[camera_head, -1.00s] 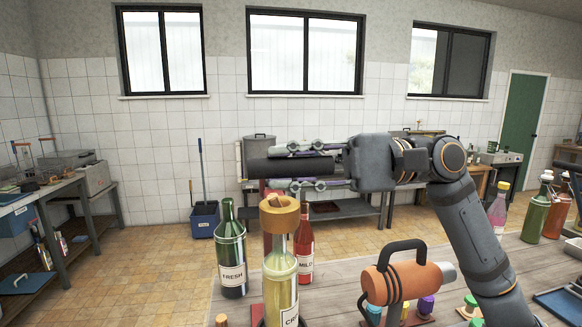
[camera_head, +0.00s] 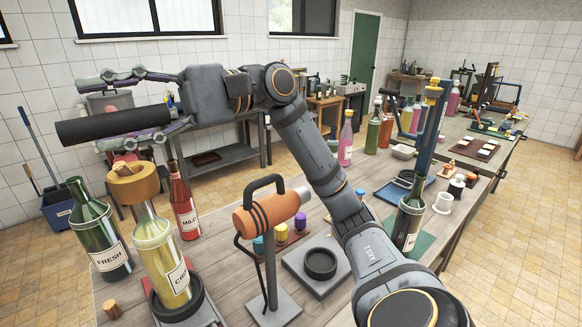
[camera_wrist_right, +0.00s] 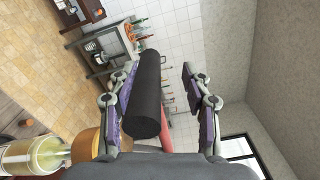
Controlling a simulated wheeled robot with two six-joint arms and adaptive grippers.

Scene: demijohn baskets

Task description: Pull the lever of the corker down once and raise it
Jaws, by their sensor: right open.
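My right gripper (camera_head: 125,110) is open, one finger above and one below a thick black cylinder (camera_head: 105,127), which looks like the grip of the corker's lever. In the right wrist view the cylinder (camera_wrist_right: 146,95) lies between the spread fingers, nearer the left one, with a clear gap to the right one. How the cylinder joins the corker is hidden. Below it a pale yellow bottle (camera_head: 163,250) stands upright in a dark round base. A wooden collar (camera_head: 134,186) sits on its neck, with a cork on top. My left gripper is out of view.
A green bottle (camera_head: 100,232) and a red bottle (camera_head: 183,205) stand close by the yellow one. An orange tool on a stand (camera_head: 268,211) is to their right. A blue post (camera_head: 428,125) and several bottles stand farther right. A loose cork (camera_head: 112,309) lies at the front left.

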